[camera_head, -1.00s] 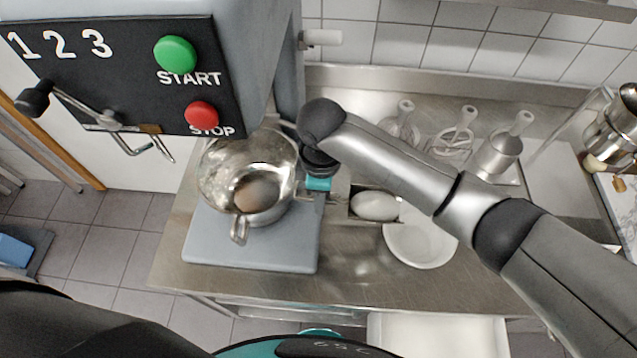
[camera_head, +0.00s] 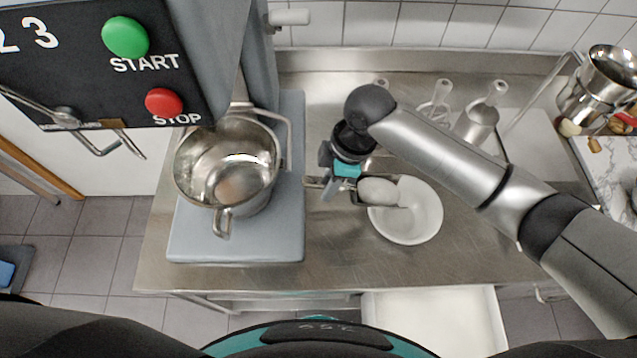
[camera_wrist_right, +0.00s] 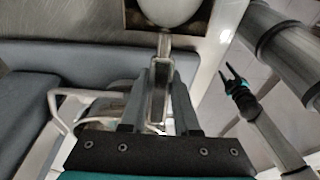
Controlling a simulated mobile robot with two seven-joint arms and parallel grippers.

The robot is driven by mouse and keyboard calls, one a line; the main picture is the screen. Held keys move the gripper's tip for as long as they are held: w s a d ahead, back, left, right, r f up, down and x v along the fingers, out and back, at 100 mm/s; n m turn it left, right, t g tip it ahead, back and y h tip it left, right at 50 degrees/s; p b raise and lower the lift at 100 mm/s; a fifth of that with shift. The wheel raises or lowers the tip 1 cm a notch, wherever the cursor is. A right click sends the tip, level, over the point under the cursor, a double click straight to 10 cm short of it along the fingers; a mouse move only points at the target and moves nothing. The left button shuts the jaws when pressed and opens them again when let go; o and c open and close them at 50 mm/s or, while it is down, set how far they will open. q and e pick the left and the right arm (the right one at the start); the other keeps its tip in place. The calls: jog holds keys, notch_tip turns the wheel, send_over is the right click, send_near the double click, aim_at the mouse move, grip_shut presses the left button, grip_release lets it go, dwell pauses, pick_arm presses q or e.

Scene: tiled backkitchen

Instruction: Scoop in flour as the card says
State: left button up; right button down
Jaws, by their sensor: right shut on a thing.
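My right gripper (camera_head: 334,184) is shut on the handle of a metal scoop (camera_head: 362,201). The scoop carries a rounded white heap of flour (camera_head: 378,191), which also shows at the top of the right wrist view (camera_wrist_right: 168,10). In the head view the scoop overlaps the left part of a white bowl (camera_head: 425,222). A steel mixer bowl (camera_head: 195,185) with handles stands on the grey mixer base, left of my gripper. My left gripper (camera_wrist_right: 227,72) shows in the right wrist view with its fingers apart and empty. No readable card is in view.
The mixer's panel has START (camera_head: 125,37) and STOP (camera_head: 164,102) buttons. Mixing tools (camera_head: 477,118) stand along the back wall. A metal vessel (camera_head: 598,85) is at the far right. The steel counter (camera_head: 335,258) is clear in front.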

jog(key=shift+w+d+r+y+b, duration=0.1)
jog(key=shift+d+r+y+b, duration=0.3)
jog(key=shift+d, duration=0.25)
jog(key=shift+d+r+y+b, duration=0.25)
jog(key=shift+d+r+y, duration=0.2)
jog(key=shift+d, duration=0.2)
jog(key=shift+w+d+r+y+b, duration=0.1)
jog(key=shift+d+r+y+b, duration=0.4)
jog(key=shift+d+y+b, duration=0.2)
jog(key=shift+d+r+y+b, duration=0.45)
jog(key=shift+d+y+b, duration=0.1)
jog(key=shift+d, duration=0.2)
jog(key=shift+w+d+r+y+b, duration=0.1)
jog(key=shift+d+r+y+b, duration=0.25)
jog(key=shift+d+y, duration=0.35)
jog(key=d+r+y+b, duration=0.3)
jog(key=d+y+b, duration=0.1)
jog(key=d+b, duration=0.2)
jog(key=shift+w+d+r+g+y, duration=0.15)
jog(key=shift+w+d+g+y, duration=0.1)
jog(key=shift+d+g+y, duration=0.2)
jog(key=shift+d, duration=0.1)
